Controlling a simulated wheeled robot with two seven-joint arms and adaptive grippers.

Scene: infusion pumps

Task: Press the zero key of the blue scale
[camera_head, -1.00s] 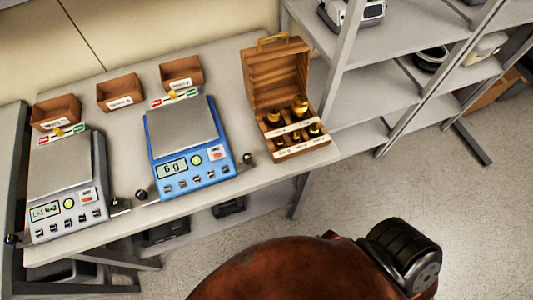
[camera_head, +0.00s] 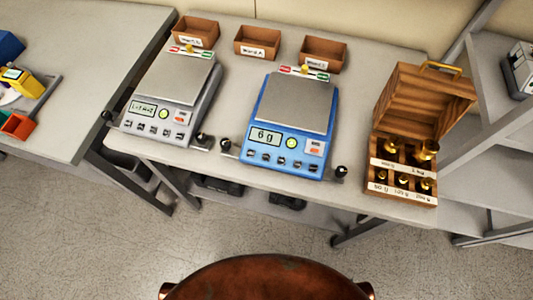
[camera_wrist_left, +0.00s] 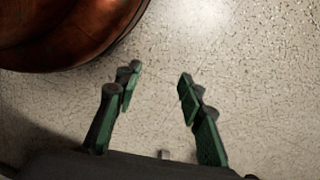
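The blue scale (camera_head: 290,121) stands on the table in the head view, with a bare grey weighing plate. Its display (camera_head: 266,134) reads 6 g. A green round button (camera_head: 291,142), a red-and-white label (camera_head: 315,147) and a row of small dark keys (camera_head: 281,161) sit on its front panel. The key lettering is too small to read. My left gripper (camera_wrist_left: 158,105) shows only in the left wrist view, open and empty above the speckled floor, away from the scale. My right gripper is not in view.
A grey scale (camera_head: 172,96) stands left of the blue one. Small brown bins (camera_head: 258,42) line the back. An open wooden weight box (camera_head: 404,160) stands at right. Small levers with black knobs flank the scales. Another table (camera_head: 90,60) is at far left.

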